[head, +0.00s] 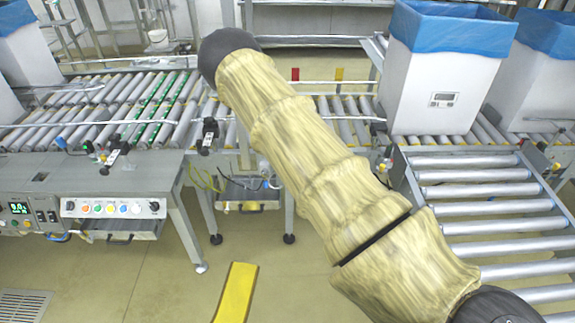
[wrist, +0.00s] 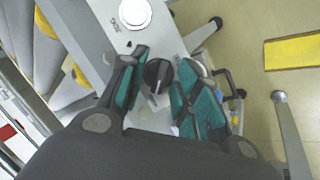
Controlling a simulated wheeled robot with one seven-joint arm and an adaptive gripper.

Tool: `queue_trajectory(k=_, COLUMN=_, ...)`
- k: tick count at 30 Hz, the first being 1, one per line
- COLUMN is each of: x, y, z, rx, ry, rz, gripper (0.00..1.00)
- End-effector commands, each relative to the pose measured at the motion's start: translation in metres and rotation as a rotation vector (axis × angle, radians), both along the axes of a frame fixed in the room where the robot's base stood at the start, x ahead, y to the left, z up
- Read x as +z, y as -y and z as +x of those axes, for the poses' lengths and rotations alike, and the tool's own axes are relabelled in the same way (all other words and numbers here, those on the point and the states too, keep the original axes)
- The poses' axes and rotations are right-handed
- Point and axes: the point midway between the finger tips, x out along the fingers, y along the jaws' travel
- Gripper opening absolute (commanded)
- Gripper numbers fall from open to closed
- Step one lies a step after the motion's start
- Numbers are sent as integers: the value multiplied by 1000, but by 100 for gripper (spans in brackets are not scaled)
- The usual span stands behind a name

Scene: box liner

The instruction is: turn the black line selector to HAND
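The black selector knob (wrist: 157,74) sits on a pale panel (wrist: 98,12) in the wrist view, with a light mark near its lower edge. Its position lettering is not readable. My gripper (wrist: 164,60) has its two green-padded fingers apart, one on each side of the knob. The gaps are narrow, and I cannot tell whether either pad touches it. A white round button (wrist: 134,12) is beyond the knob. In the head view a black knob (head: 154,206) shows at the right end of a button panel (head: 72,208); my gripper is not visible there.
Roller conveyors (head: 480,190) stand at the right and across the back. A white bin (head: 435,85) with a blue liner stands on the rollers. Table legs (head: 182,228) rise right of the panel. A yellow floor strip (head: 235,290) lies on open floor.

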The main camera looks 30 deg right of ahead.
Motion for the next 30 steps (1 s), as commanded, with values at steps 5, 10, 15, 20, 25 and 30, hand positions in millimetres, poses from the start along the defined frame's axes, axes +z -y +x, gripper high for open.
queue_trajectory(k=5, x=2, y=-1, z=2, rx=1, ry=3, rz=0, gripper=32)
queue_trajectory(k=10, x=3, y=0, z=2, rx=-10, ry=9, rz=9, gripper=32)
queue_trajectory(k=15, x=5, y=1, z=2, rx=-70, ry=37, rz=53, gripper=32)
queue_trajectory(k=20, x=6, y=2, z=2, rx=-158, ry=77, rz=120, gripper=32)
queue_trajectory(k=25, x=6, y=4, z=2, rx=-257, ry=122, rz=192, gripper=32)
queue_trajectory(k=30, x=6, y=5, z=2, rx=-354, ry=167, rz=265, gripper=32)
